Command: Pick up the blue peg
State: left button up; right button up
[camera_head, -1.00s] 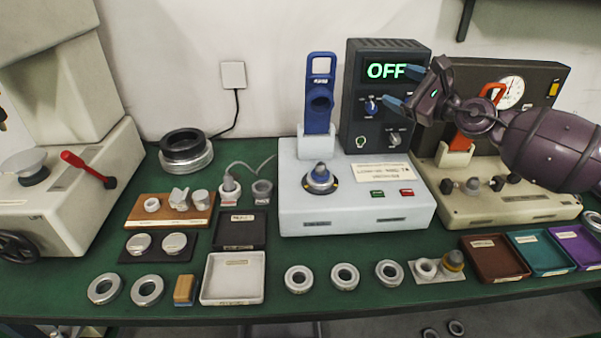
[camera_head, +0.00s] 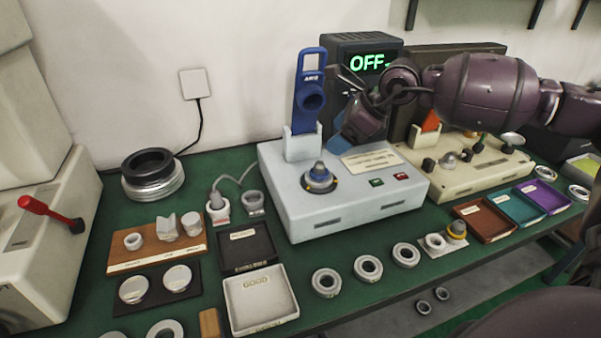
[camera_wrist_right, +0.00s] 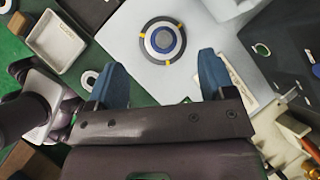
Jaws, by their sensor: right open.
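The blue peg (camera_head: 319,172) stands upright in a dark round seat with yellow marks on top of the white box (camera_head: 345,207). In the right wrist view the peg (camera_wrist_right: 163,40) appears from above as blue and grey circles, ahead of the fingertips. My right gripper (camera_head: 341,103) hangs above the back of the white box, tilted down. In its wrist view its two blue fingers (camera_wrist_right: 162,78) are wide apart with nothing between them. The peg stands apart from both fingers. My left gripper is not in these frames.
A tall blue tool (camera_head: 308,95) stands in a white holder behind the peg, close to my right gripper. A dark display unit (camera_head: 345,55) reading OFF stands behind. Bearing rings (camera_head: 368,269) and trays (camera_head: 262,300) lie along the front of the green table.

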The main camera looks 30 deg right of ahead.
aim_at(323, 163)
jog(key=f+m, duration=0.1)
jog(key=f, duration=0.1)
jog(key=w+f+b, duration=0.1)
jog(key=f, duration=0.1)
jog(key=f+m, duration=0.1)
jog(key=shift+w+a+f+m+g+h, duration=0.1)
jog(key=shift+w+f+m+g+h, duration=0.1)
jog(key=shift+f+m+g+h, duration=0.15)
jog(key=b+x, duration=0.1)
jog(key=x, duration=0.4)
jog(key=shift+b, duration=0.3)
jog(key=shift+f, duration=0.1)
jog(key=c, duration=1.1)
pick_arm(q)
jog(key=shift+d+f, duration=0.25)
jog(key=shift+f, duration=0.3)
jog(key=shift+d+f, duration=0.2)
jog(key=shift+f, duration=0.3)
pick_arm(e)
jog(key=shift+c, duration=0.2)
